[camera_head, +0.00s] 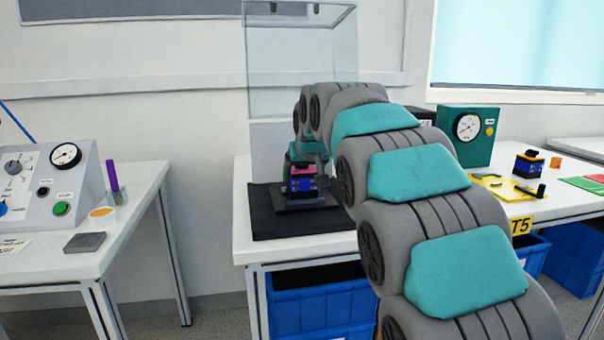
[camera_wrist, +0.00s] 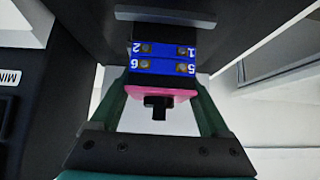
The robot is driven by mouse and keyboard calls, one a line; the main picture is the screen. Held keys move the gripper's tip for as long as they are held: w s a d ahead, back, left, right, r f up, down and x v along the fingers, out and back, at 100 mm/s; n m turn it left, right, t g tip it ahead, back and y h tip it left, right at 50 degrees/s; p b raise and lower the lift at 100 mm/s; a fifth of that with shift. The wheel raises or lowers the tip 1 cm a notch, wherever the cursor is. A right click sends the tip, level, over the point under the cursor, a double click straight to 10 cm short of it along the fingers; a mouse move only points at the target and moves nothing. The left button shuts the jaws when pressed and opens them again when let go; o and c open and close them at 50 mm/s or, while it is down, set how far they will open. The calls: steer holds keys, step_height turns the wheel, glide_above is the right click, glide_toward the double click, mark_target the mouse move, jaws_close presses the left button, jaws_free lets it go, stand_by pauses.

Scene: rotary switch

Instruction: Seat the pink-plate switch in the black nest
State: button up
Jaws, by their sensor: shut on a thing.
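The pink-plate switch (camera_head: 302,184) is upright low over the black nest (camera_head: 306,204) in the head view. In the wrist view the switch (camera_wrist: 163,66) shows blue terminal rows marked 1, 2, 5 and 6, a pink plate (camera_wrist: 158,93) and a black shaft. My gripper (camera_wrist: 162,84) is shut on the switch, one green finger on each side. A grey edge (camera_wrist: 165,16) lies beyond the switch's base in the wrist view. I cannot tell whether the base touches the nest.
The nest stands on a black mat (camera_head: 272,224). A clear guard (camera_head: 285,70) rises behind. A grey console (camera_head: 45,185) is on the left table.

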steer(key=o, duration=1.4)
steer(key=shift+f, duration=0.15)
steer(key=shift+o, duration=0.2)
